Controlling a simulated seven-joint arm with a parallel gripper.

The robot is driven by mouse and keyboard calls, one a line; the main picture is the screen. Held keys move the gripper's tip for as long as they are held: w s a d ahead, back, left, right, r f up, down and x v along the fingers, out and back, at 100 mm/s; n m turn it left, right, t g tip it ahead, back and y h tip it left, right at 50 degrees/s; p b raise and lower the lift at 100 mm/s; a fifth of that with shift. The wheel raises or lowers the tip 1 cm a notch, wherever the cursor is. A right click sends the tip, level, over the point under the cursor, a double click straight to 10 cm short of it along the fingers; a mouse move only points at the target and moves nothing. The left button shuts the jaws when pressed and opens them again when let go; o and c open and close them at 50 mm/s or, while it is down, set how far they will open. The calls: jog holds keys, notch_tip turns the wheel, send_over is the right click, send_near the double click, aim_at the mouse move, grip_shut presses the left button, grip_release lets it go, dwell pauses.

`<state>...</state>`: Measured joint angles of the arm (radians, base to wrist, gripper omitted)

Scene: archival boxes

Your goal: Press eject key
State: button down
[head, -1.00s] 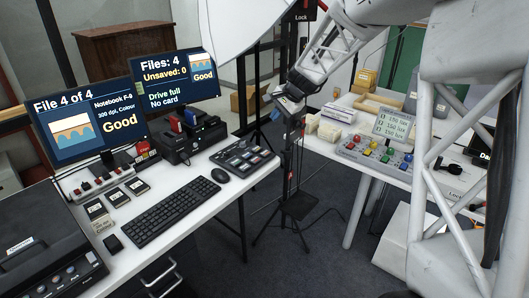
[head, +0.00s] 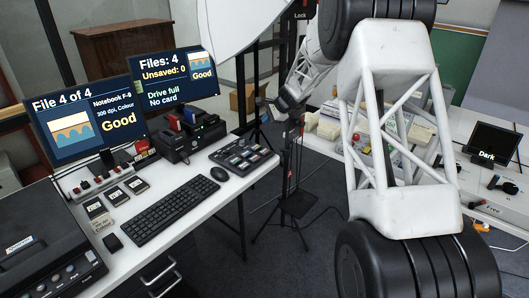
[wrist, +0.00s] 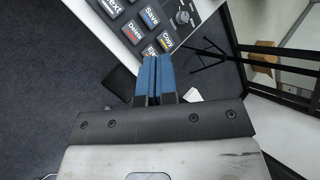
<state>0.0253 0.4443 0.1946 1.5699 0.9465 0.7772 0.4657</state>
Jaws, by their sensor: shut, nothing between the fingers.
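The eject key (wrist: 150,50) is a dark key at the near edge of a grey keypad in the wrist view. Its label is partly covered by my fingertips, with "Ej" showing. The Delete (wrist: 132,33), Save (wrist: 150,17) and Copy (wrist: 167,42) keys sit close by. In the head view the keypad (head: 243,156) lies at the desk's right end. My gripper (wrist: 155,58) is shut, its two blue fingers together and empty, with the tips overlapping the eject key's near side. Whether they touch it cannot be told.
A mouse (head: 219,174) and keyboard (head: 170,208) lie left of the keypad. A black drive dock (head: 182,140) stands behind them. Two screens show text; the right screen (head: 175,78) reads "Drive full, No card". A dark stand (head: 296,200) rises right of the desk.

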aim_at(264, 151)
jog(key=w+f+m, duration=0.2)
jog(key=w+f, duration=0.7)
jog(key=shift+f+m+t+y, duration=0.3)
jog(key=shift+m+t+y, duration=0.1)
jog(key=shift+a+f, duration=0.1)
jog(key=shift+f, duration=4.3)
jog(key=shift+f, duration=0.9)
jog(key=shift+r, duration=0.9)
jog(key=shift+r, duration=0.1)
